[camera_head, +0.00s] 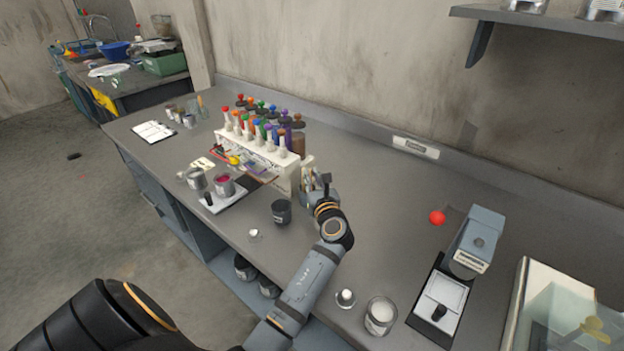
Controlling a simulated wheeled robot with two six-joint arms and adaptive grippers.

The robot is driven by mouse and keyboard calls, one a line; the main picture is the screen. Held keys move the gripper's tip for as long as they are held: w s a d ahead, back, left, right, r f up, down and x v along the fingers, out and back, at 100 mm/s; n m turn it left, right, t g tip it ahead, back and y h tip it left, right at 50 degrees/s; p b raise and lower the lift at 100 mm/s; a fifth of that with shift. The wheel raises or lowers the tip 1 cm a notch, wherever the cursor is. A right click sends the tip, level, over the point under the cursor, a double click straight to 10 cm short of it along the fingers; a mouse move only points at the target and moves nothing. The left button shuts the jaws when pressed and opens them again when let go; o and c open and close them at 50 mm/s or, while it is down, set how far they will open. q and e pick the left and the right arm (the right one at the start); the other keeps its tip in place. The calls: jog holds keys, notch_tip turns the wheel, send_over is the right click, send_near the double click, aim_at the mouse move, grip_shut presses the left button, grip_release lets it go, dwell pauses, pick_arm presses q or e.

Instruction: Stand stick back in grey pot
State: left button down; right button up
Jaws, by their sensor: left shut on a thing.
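A dark grey pot (281,212) stands upright on the bench, just left of my left gripper. No stick shows standing out of it. My left gripper (309,182) is shut, a little right of and behind the pot, near the right end of the white rack. What it holds is mostly hidden by the fingers; I take it to be the stick, but its outline is too small to make out. My right gripper is not in view.
The white rack (258,152) holds several coloured-topped bottles. Metal cans (195,179) and a scale-like tray stand left of the pot. A white-filled jar (380,316), a red ball (437,217) and a grey-blue device (476,240) are to the right. The bench centre right is clear.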

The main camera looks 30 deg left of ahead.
pick_arm(q)
jog(key=shift+f, duration=0.2)
jog(key=c, duration=1.4)
grip_release()
jog(key=shift+o, duration=0.2)
